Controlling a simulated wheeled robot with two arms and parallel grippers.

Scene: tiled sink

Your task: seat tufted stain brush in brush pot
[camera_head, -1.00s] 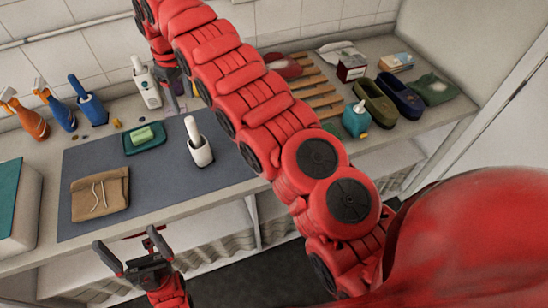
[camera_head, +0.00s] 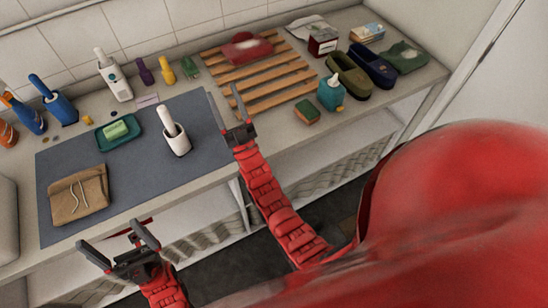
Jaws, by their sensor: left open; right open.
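A white pot (camera_head: 178,147) stands on the grey-blue mat, with a white brush handle (camera_head: 168,121) standing in it, tilted slightly left. The brush's tufted end is hidden inside the pot. A similar blue handle stands in a blue pot (camera_head: 61,109) at the back left. A white handled object (camera_head: 115,80) stands near the wall; I cannot tell whether it is another brush in a pot. My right gripper (camera_head: 223,92) is open and empty, right of the white pot and apart from it. My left gripper (camera_head: 108,233) is open and empty at the counter's front edge.
The mat (camera_head: 105,165) also holds a brown pouch (camera_head: 78,194) and a teal soap dish (camera_head: 120,138). A wooden slatted rack (camera_head: 265,88), sponge (camera_head: 307,111), teal bottle (camera_head: 331,93) and slippers (camera_head: 348,77) stand to the right. Spray bottles (camera_head: 22,115) stand at far left.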

